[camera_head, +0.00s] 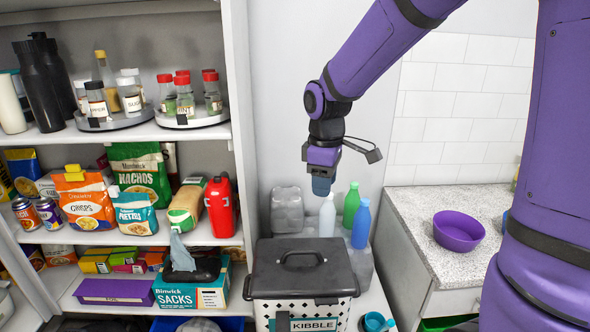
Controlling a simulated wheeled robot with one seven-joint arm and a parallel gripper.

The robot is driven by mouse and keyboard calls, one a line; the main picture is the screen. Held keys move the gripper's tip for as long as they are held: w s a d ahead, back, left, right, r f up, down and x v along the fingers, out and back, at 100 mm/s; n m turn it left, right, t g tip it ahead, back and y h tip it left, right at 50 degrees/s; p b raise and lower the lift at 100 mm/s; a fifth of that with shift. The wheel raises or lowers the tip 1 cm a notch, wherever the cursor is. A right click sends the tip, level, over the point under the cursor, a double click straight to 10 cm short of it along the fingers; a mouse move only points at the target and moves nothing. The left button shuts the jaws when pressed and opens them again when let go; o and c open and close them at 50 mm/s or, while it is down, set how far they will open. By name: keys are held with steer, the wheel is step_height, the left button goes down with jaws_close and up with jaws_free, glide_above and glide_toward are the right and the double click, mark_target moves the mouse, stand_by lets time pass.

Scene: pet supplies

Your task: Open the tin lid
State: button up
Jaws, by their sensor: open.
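The tin (310,308) is a white container with dark spots and a "KIBBLE" label, low in the middle of the view. Its dark grey lid (275,275) lies flat on top and is closed, with an arched handle (302,258) in its middle. My gripper (322,187) hangs from my purple arm above and behind the lid, pointing down, clear of the handle. It is open and holds nothing that I can see; its fingertips are small and hard to make out.
Bottles in green (351,205) and blue (361,225) stand behind the tin on the right. A shelf unit (240,120) with packed goods stands at left. A counter (410,205) with a purple bowl (458,231) is at right. The air above the lid is free.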

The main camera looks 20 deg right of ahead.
steer(key=s+d+r+m+t, duration=0.2)
steer(key=s+r+m, duration=0.2)
steer(key=s, duration=0.6)
steer(key=s+d+r+m+t, duration=0.1)
steer(key=s+r+m+t, duration=0.2)
steer(key=s+r+m, duration=0.2)
steer(key=s+r, duration=0.3)
steer(key=s, duration=0.2)
steer(key=shift+s+d+r+m, duration=0.15)
steer(key=shift+d+r+m, duration=0.1)
steer(key=shift+d+m, duration=0.1)
steer(key=shift+s, duration=0.3)
steer(key=shift+c, duration=0.3)
steer(key=shift+s, duration=0.2)
jaws_close()
steer(key=shift+d, duration=0.1)
